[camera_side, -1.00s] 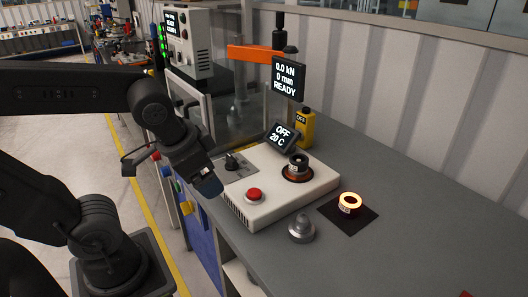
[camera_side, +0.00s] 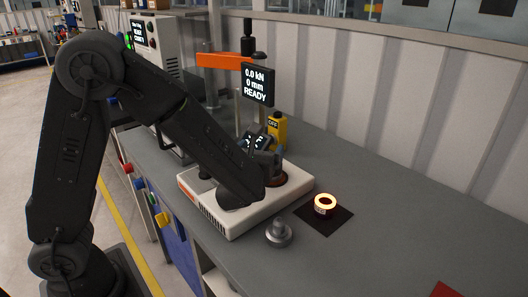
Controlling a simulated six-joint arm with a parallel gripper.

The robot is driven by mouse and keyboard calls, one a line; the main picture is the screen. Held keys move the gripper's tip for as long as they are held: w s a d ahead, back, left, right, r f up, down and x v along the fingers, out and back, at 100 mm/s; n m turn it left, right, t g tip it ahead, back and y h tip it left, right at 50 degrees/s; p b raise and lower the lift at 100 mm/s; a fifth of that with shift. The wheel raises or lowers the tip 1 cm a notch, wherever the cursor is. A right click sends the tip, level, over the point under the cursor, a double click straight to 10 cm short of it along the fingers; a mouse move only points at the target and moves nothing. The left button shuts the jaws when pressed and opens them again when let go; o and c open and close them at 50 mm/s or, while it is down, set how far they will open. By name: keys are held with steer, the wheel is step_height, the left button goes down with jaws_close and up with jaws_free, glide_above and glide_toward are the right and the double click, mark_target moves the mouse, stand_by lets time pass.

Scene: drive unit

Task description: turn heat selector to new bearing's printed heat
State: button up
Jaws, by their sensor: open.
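The white heater unit (camera_side: 207,203) stands on the grey bench. My arm's dark end reaches across it from the left, and the heat selector is hidden behind it. My gripper (camera_side: 262,149) shows only in part, dark against the heater's small display (camera_side: 248,140); it is open, but its exact fingertips are hard to make out. The display's text is partly covered and unreadable. A ring-shaped bearing (camera_side: 325,207), its top glowing yellow-orange, lies on a black square mat (camera_side: 334,223) right of the heater. Its pale side print is too small to read.
A grey metal knobbed piece (camera_side: 279,234) stands in front of the heater. Behind are a yellow box marked OFF (camera_side: 278,130) and the press display (camera_side: 257,85), reading 0.0 kN, 0 mm, READY. The bench right of the mat is largely clear.

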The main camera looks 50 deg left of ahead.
steer(key=shift+m+t, duration=0.3)
steer(key=shift+m, duration=0.1)
steer(key=f, duration=0.8)
steer(key=shift+w+d, duration=0.25)
steer(key=shift+d, duration=0.05)
steer(key=x, duration=0.7)
steer(key=shift+w+a+f, duration=0.1)
steer(key=shift+w+f, duration=0.05)
steer(key=shift+w, duration=0.1)
steer(key=shift+c, duration=0.2)
steer(key=c, duration=1.1)
steer(key=o, duration=0.8)
steer(key=shift+h, duration=0.3)
